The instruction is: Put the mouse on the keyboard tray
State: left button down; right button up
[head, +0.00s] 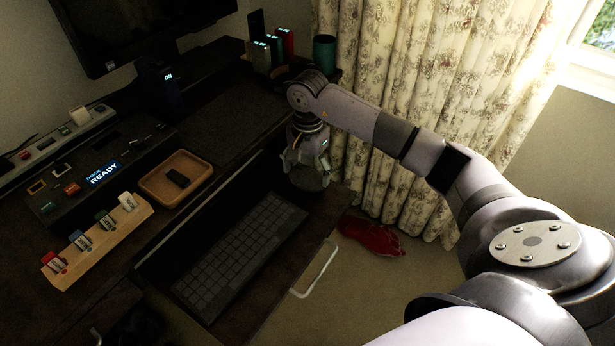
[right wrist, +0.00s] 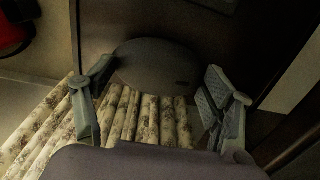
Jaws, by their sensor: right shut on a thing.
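My right gripper (head: 308,160) is shut on the mouse (head: 312,181), a dark grey rounded thing, at the far right end of the keyboard tray. In the right wrist view the mouse (right wrist: 157,66) sits between the two fingers of the gripper (right wrist: 155,100). The keyboard tray (head: 318,217) is a dark pulled-out board, and it also shows behind the mouse in the right wrist view (right wrist: 205,35). I cannot tell whether the mouse touches the tray. My left gripper is not in view.
A dark keyboard (head: 243,247) lies on the tray. A wooden dish (head: 150,185) holding a small black thing stands on the desk, near a wooden strip (head: 105,250) with labelled pieces. Patterned curtains (head: 400,95) hang behind my right arm. A red thing (head: 370,236) lies on the floor.

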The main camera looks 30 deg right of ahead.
jog(key=shift+f, duration=1.25)
jog(key=o, duration=1.7)
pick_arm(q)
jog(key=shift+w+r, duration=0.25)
pick_arm(e)
jog(key=shift+o, duration=0.2)
jog(key=shift+r, duration=0.1)
